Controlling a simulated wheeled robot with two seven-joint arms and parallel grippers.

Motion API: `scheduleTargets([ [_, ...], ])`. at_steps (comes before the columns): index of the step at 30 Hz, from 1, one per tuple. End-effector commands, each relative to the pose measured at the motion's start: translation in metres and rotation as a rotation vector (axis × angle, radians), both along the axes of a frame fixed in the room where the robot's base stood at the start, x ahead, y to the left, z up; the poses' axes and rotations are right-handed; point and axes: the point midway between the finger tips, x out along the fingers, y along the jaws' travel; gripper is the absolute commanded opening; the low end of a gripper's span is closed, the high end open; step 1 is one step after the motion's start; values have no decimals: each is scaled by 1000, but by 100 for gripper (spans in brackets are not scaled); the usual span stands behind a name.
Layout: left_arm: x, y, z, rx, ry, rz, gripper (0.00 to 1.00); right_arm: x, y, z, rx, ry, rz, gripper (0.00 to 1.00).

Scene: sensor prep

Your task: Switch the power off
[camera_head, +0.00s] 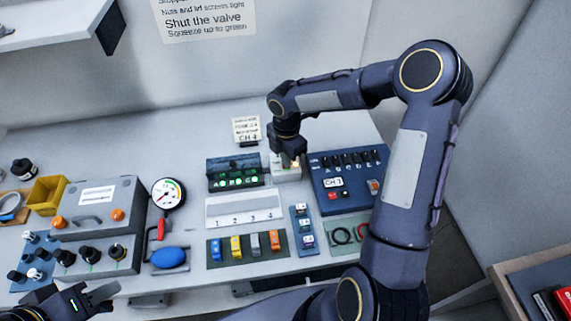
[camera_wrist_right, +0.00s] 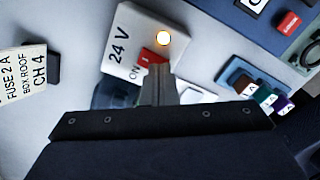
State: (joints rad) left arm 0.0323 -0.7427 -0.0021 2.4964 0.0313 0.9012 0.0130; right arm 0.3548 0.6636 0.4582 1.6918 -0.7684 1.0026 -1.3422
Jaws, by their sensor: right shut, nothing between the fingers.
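The power box is a white block marked "24 V" (camera_wrist_right: 122,42), with a red rocker switch (camera_wrist_right: 152,57), an "ON" mark and a glowing lamp (camera_wrist_right: 163,38). In the head view the box (camera_head: 287,174) stands at the back middle of the bench, partly hidden by my right gripper. My right gripper (camera_head: 290,157) points down over it, shut and empty. In the wrist view its fingertips (camera_wrist_right: 159,72) are right at the red switch and cover part of it; I cannot tell whether they touch. My left gripper (camera_head: 103,298) is open and empty at the lower left.
A dark block with green lights (camera_head: 235,174) stands left of the box, and a blue panel (camera_head: 347,187) stands close on its right. A "CH 4" card (camera_head: 247,130) stands behind. A grey case (camera_head: 97,211), gauge (camera_head: 168,194) and colored fuses (camera_head: 249,245) fill the bench.

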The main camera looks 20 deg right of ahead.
Motion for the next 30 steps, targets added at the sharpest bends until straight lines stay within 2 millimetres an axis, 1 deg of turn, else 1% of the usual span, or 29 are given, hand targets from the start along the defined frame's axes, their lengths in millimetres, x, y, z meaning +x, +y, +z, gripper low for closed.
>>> scheduleTargets([
  [17, 0, 0, -7, 0, 0, 0, 36, 0, 0, -10, 0, 1, 0, 0],
  [20, 0, 0, -6, 0, 0, 0, 36, 0, 0, -8, 0, 1, 0, 0],
  [23, 0, 0, -2, 0, 0, 0, 36, 0, 0, -4, 0, 1, 0, 0],
  [30, 0, 0, 14, 0, 0, 0, 36, 0, 0, 16, -1, 0, 1, 0],
])
